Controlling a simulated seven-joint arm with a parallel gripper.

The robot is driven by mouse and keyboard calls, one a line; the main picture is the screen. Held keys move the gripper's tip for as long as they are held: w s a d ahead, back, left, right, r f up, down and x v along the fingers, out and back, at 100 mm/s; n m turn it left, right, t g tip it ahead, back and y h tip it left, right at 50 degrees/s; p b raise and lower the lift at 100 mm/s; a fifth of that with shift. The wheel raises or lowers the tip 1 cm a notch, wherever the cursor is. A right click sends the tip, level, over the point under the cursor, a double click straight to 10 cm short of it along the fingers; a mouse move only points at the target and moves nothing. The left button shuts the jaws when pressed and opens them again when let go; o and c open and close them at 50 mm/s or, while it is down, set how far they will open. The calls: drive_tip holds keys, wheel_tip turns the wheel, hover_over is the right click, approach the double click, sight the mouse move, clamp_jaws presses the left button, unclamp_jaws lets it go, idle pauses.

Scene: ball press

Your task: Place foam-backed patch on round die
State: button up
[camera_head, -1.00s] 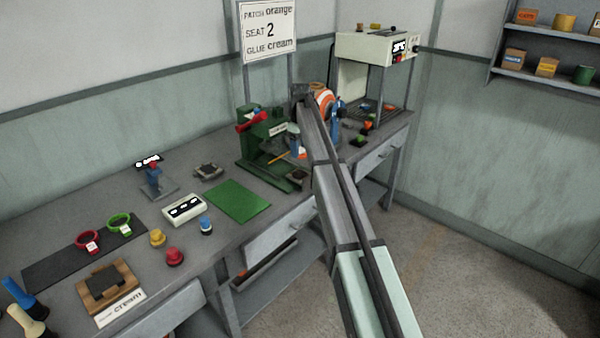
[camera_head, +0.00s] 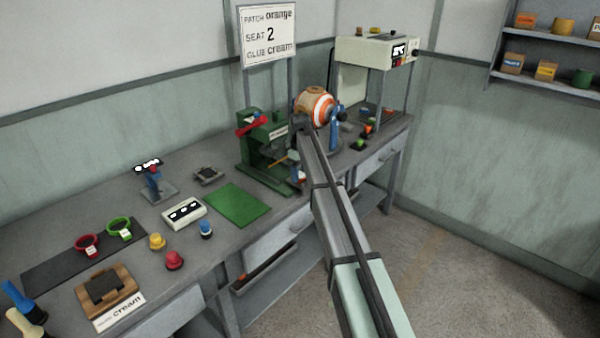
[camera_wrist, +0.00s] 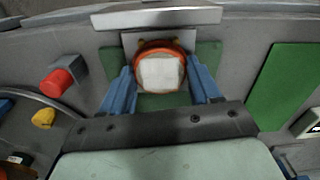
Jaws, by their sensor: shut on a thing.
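My gripper (camera_wrist: 161,80) has its blue fingers shut on the left and right edges of a round patch (camera_wrist: 158,71) in the wrist view. The patch has an orange rim and a pale, foam-like face toward the camera. It is held over the green press base and a grey metal plate (camera_wrist: 150,44). The round die is not clearly visible; the patch and fingers cover the area below. In the head view, the green press (camera_head: 252,150) stands at the bench's middle, and my arm hides most of my gripper at its front right. I cannot tell whether the patch touches anything.
A red knob (camera_wrist: 58,81) and a yellow piece (camera_wrist: 43,118) are at left in the wrist view. A sign (camera_head: 268,35) hangs above.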

sight(300, 175)
drive_tip(key=shift+f, duration=0.15)
drive_tip(key=o, duration=1)
drive_tip(key=shift+o, duration=0.2)
wheel_tip(300, 175, up, 12)
drive_tip(key=shift+r, duration=0.2)
